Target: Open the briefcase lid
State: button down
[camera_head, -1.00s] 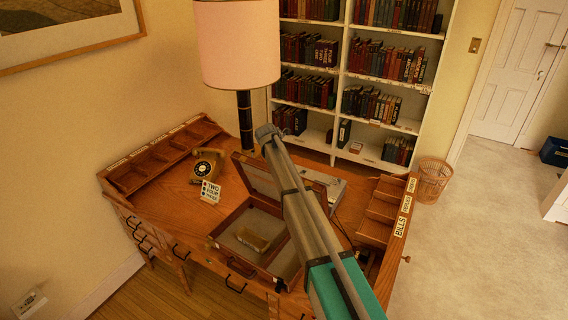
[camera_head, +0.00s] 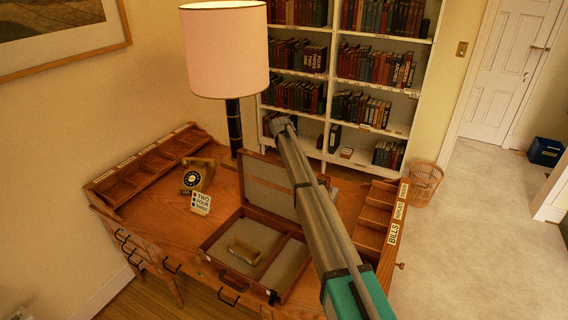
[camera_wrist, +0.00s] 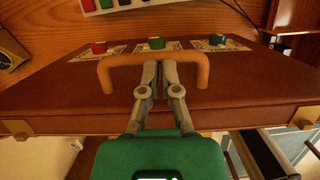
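The brown briefcase (camera_head: 212,243) lies open on the desk, with a grey-lined tray. Its lid (camera_head: 268,185) stands raised at the back, grey lining toward the head camera; my arm covers its right part. A small tan box-like thing (camera_head: 245,251) lies inside. The head view does not show my gripper. In the wrist view my gripper (camera_wrist: 162,68) has its two fingers close together at an orange-brown handle (camera_wrist: 106,76) on a brown, brass-cornered panel (camera_wrist: 70,98).
A lamp (camera_head: 226,50) stands behind the lid. A telephone (camera_head: 197,178) and a lettered card (camera_head: 201,202) are to the left. Pigeonhole trays (camera_head: 150,168) line the desk's left side, with another (camera_head: 375,215) at the right. A wicker basket (camera_head: 425,182) stands on the floor.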

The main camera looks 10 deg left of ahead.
jog(key=shift+w+a+f, duration=0.1)
jog(key=shift+w+a, duration=0.15)
jog(key=shift+a, duration=0.05)
dwell(0.5)
jog(key=p+v, duration=0.9)
jog(key=p, duration=0.1)
jog(key=shift+w+r, duration=0.3)
jog(key=shift+r, duration=0.25)
jog(key=shift+d, duration=0.1)
jog(key=shift+d, duration=0.1)
